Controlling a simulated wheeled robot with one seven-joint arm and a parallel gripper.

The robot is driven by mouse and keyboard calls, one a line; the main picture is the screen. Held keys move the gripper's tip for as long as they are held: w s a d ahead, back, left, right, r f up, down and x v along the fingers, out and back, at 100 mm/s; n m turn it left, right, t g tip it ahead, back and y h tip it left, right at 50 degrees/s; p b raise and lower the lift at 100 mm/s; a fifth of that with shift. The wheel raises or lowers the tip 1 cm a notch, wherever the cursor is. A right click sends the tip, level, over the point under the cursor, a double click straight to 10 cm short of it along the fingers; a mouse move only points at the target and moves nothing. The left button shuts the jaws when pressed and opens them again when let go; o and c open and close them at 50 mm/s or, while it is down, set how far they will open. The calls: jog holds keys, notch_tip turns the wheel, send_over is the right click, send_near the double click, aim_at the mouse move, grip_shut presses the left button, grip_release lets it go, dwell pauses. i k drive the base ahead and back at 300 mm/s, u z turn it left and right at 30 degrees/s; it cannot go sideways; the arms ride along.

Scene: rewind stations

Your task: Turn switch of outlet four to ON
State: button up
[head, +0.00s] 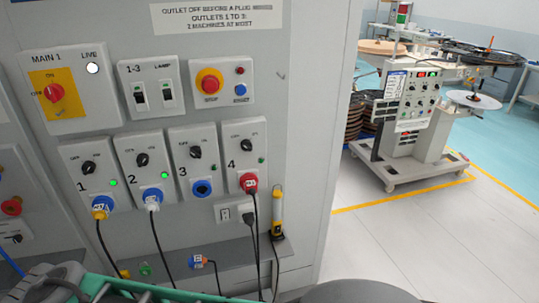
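Outlet four (245,158) is the rightmost of the row of white outlet boxes on the grey panel. Its black rotary switch (246,145) sits under two small labels, too small to read; its exact pointing is hard to tell. The small green lamp (262,160) beside it looks dark, unlike the bright lamps of outlets one (112,183) and two (165,175). A red plug (249,183) is in outlet four, with a black cable hanging down. My gripper is not in view.
Outlet three (193,165) stands directly left with no plug. Above are a red stop button (209,82) and the red MAIN 1 switch (54,92). A yellow-and-black tool (276,212) hangs at lower right. A machine (410,110) stands beyond; grey floor between is clear.

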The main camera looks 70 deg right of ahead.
aim_at(246, 145)
jog(key=z, duration=2.3)
